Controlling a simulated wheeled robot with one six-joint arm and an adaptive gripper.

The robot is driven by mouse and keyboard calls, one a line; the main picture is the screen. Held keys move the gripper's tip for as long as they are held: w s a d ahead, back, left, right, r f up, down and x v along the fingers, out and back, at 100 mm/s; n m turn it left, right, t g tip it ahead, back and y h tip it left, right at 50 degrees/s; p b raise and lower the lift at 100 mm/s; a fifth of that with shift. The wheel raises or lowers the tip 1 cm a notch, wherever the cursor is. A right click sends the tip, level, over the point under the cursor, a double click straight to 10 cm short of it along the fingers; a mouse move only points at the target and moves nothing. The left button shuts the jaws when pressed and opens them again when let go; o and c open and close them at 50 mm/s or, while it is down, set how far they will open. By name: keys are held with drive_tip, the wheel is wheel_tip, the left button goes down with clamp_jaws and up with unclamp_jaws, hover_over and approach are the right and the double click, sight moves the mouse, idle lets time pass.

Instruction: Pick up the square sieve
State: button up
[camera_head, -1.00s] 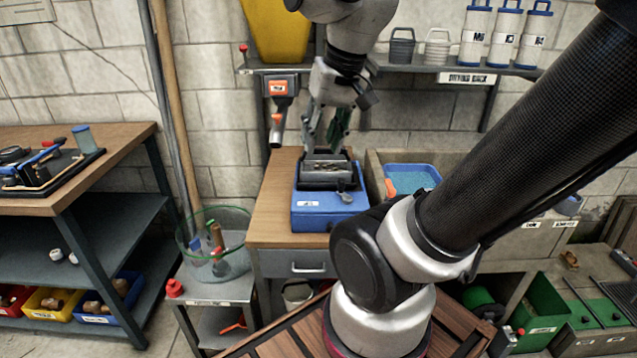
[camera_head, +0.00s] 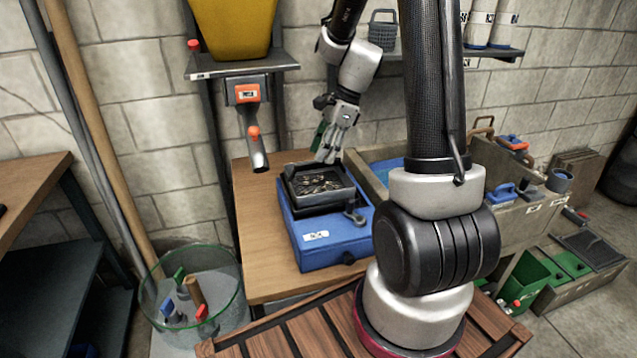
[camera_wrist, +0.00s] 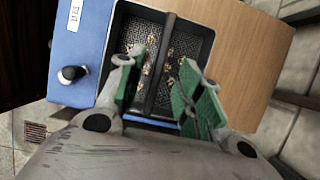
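The square sieve (camera_head: 318,184) is a black mesh tray with a dark rim, sitting on a blue box-shaped unit (camera_head: 328,235) on the wooden bench top. In the wrist view the sieve (camera_wrist: 185,48) holds small tan bits on its mesh, and a dark bar crosses its middle. My gripper (camera_head: 328,158) is above the sieve's far rim. In the wrist view my gripper (camera_wrist: 155,95) shows its green-padded fingers apart, one on each side of the dark bar, with nothing clamped. Whether the fingers touch the sieve is unclear.
A yellow hopper (camera_head: 235,25) with a grey chute hangs to the left of the bench. A clear green-rimmed bucket (camera_head: 195,300) with tools stands at lower left. A blue tray (camera_head: 388,172) lies right of the sieve. The bench top (camera_head: 262,215) left of the blue unit is bare.

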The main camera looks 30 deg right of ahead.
sight(318, 163)
drive_tip(key=x, duration=0.4)
drive_tip(key=shift+f, duration=0.25)
clamp_jaws()
